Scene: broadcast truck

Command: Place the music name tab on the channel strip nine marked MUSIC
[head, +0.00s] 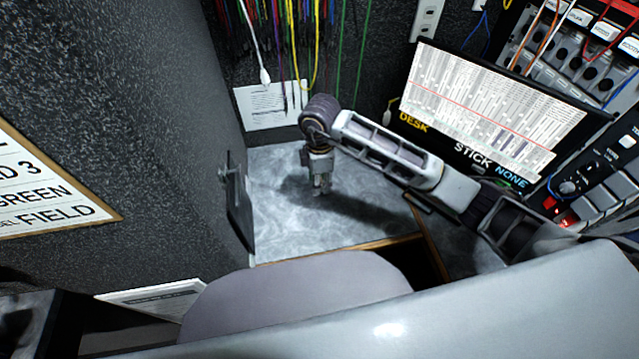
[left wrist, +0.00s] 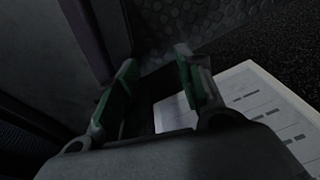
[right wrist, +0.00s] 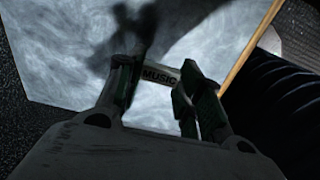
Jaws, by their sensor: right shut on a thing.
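The music name tab (right wrist: 160,77) is a small pale strip reading MUSIC in dark letters. It is held between the fingertips of my right gripper (right wrist: 158,80) in the right wrist view. In the head view my right gripper (head: 321,190) points down above a bare grey worktop, and the tab is too small to make out. My left gripper (left wrist: 157,62) shows only in its own wrist view, with fingers apart and nothing between them. I cannot make out a channel strip nine marked MUSIC in any view.
A lit screen (head: 490,105) stands at the right, with a control panel (head: 590,190) beside it. Hanging coloured cables (head: 290,45) and a white sheet (head: 268,105) are on the back wall. The grey worktop (head: 285,225) is mostly clear. A pale rounded seat back (head: 290,300) is in front.

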